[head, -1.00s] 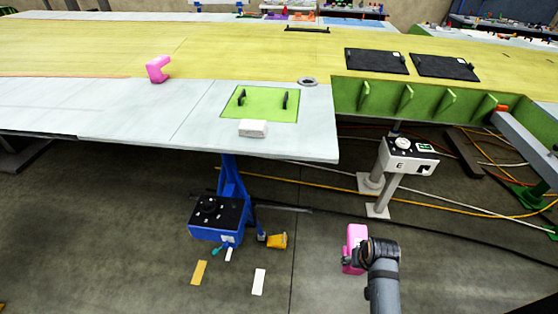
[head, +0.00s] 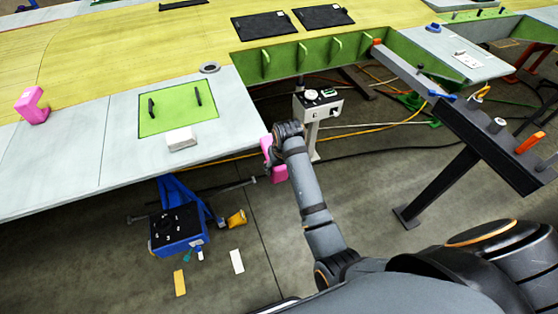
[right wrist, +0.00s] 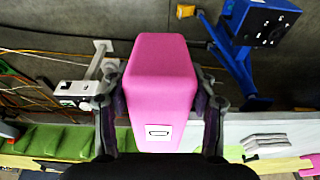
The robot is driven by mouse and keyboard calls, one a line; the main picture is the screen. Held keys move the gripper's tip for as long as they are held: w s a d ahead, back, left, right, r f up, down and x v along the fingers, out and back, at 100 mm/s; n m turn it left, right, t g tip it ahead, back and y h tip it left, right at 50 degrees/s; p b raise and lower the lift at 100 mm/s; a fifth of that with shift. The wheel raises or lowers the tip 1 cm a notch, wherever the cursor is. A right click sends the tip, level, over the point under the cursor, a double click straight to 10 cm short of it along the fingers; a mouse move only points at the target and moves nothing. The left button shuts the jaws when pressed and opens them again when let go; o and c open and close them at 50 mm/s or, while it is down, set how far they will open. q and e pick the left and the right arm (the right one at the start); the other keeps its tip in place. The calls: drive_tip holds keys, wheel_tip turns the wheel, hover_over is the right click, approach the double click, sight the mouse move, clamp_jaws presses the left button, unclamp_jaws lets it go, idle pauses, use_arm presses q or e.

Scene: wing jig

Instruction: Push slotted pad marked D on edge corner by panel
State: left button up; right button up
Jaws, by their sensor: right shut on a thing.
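The slotted pad (head: 279,175) is a pink block held by my right gripper (head: 271,152) close to the front right corner of the pale grey panel (head: 225,130). In the right wrist view the pad (right wrist: 160,75) sits between both fingers of the gripper (right wrist: 161,105), and a white label (right wrist: 158,132) with a dark mark faces the camera. Its slot is hidden, and I cannot tell whether the pad touches the panel edge. My left gripper is not in view.
Another pink slotted pad (head: 32,105) sits on the panel at left. A white block (head: 181,139) and green hatch plate (head: 165,112) are near the corner. A control box on a post (head: 318,104) stands behind my arm; a blue stand (head: 178,232) is below the panel.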

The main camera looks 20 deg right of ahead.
drive_tip(key=shift+w+d, duration=0.1)
drive_tip(key=shift+w, duration=0.3)
drive_tip(key=shift+w+f, duration=0.1)
drive_tip(key=shift+w, duration=2.45)
drive_tip(key=shift+g, duration=0.5)
drive_tip(key=shift+w+f+g, duration=0.1)
drive_tip(key=shift+f+g, duration=0.1)
drive_tip(key=shift+g, duration=0.3)
drive_tip(key=shift+r, duration=0.25)
